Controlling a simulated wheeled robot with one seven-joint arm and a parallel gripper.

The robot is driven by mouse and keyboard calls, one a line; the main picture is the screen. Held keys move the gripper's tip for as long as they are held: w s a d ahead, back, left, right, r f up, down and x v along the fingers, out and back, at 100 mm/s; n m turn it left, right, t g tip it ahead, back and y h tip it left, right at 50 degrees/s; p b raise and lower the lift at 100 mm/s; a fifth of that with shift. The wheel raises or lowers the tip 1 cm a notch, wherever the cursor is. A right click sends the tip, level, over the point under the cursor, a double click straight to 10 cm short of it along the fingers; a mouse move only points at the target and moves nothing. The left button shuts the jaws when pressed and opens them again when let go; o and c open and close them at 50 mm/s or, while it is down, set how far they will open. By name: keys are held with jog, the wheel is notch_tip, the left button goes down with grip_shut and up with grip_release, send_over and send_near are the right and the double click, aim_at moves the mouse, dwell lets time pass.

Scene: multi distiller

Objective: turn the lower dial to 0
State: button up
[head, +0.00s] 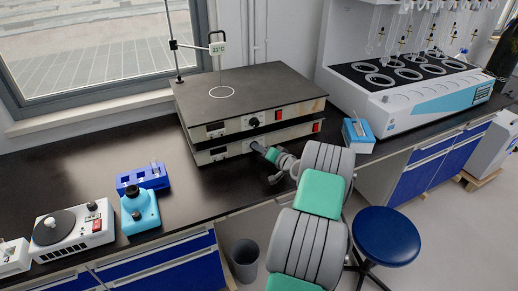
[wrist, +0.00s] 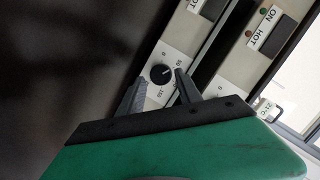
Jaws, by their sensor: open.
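Two flat hot plates are stacked on the bench. The lower hot plate (head: 214,155) has its dial hidden behind my gripper in the head view. In the wrist view the lower dial (wrist: 160,74) is a round black knob on a white scale plate (wrist: 172,60) with printed numbers. A light mark shows on the knob; its exact reading is too small to tell. My gripper (wrist: 160,75) is open, with one finger on each side of the knob in the picture. I cannot tell whether the fingers touch it. The upper dial (head: 253,122) is a black knob above my gripper.
A blue rack (head: 142,177), a blue-topped device (head: 140,211) and a white stirrer (head: 73,229) stand to the left. A small blue box (head: 358,135) is to the right. A blue stool (head: 386,236) stands below.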

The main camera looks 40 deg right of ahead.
jog(key=shift+x, duration=0.9)
jog(key=shift+c, duration=0.2)
grip_shut()
